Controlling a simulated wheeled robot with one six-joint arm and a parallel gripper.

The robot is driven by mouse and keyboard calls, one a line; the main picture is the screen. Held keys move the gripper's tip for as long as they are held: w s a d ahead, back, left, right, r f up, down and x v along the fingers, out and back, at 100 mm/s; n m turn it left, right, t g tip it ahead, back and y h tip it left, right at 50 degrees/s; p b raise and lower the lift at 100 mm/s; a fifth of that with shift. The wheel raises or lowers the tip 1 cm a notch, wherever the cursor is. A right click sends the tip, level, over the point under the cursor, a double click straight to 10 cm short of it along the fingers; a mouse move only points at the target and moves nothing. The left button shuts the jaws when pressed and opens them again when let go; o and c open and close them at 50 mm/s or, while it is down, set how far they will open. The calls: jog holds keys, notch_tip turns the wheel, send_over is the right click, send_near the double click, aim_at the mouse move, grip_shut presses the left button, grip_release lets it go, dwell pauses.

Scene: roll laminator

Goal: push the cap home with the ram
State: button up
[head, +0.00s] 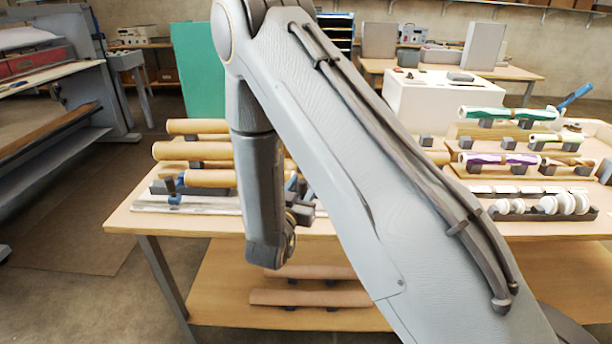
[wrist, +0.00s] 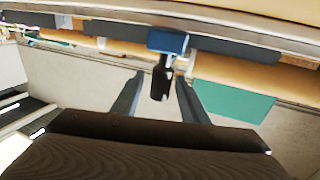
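In the wrist view, a blue block (wrist: 168,42) with a dark handle (wrist: 160,80) sits at a pale rail; it looks like the ram. My gripper (wrist: 160,82) is open, its two fingers either side of the handle with gaps showing; I see no contact. In the head view, my gripper (head: 302,212) is mostly hidden behind my arm, at the right of the bench fixture (head: 190,206). A brown tube (head: 210,178) lies in the fixture, with a blue and dark part (head: 172,187) at its left end. The tube's right end is hidden, and I cannot make out the cap there.
Brown rolls (head: 190,151) lie behind the fixture. White end caps (head: 545,205) stand in a dark holder at the right. Wrapped rolls (head: 510,114) rest on stands behind them. More rolls (head: 310,297) lie on the lower shelf. The floor left of the table is clear.

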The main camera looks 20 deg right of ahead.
jog(key=shift+p+x, duration=0.45)
jog(key=shift+x, duration=1.25)
grip_shut()
